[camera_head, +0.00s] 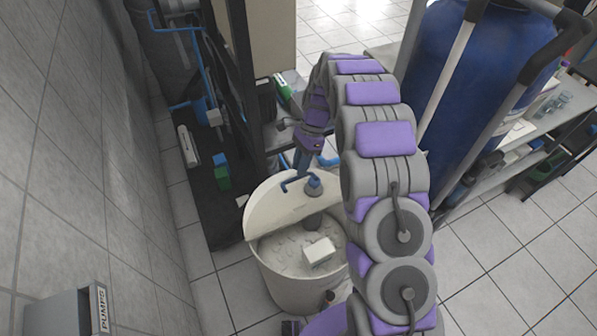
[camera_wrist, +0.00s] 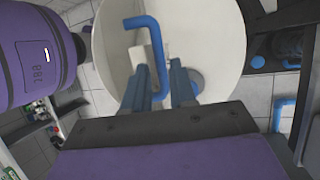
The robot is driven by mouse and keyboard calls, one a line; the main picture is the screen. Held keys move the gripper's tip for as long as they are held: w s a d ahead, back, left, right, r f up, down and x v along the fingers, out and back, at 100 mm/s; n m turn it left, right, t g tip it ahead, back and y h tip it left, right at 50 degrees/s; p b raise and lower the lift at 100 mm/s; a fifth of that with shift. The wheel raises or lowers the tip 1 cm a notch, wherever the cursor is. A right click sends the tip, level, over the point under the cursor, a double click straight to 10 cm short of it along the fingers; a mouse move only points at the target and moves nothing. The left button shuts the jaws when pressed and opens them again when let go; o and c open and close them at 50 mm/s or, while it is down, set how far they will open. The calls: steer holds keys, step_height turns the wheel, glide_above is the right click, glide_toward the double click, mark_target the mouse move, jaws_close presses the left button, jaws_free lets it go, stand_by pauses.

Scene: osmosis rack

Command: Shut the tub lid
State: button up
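The round cream tub (camera_head: 300,285) stands on the floor, with white granules and a white block inside. Its cream lid (camera_head: 270,210) is raised at the back, leaving the front of the tub open. A blue bent handle (camera_head: 292,185) sticks out from the lid. In the wrist view the lid (camera_wrist: 215,35) fills the middle and the handle (camera_wrist: 157,45) runs down between my fingers. My gripper (camera_wrist: 160,78) is open, with a gap on each side of the handle; I cannot tell whether either finger touches it. In the head view my gripper (camera_head: 306,160) is just above the lid.
A black rack post (camera_head: 243,80) stands close behind the lid on the left. A large blue tank (camera_head: 480,75) and shelving are on the right. A grey pumps box (camera_head: 70,312) is at the front left. Tiled floor is free at the lower right.

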steer(key=shift+x, duration=1.2)
steer(key=shift+c, duration=0.3)
jaws_close()
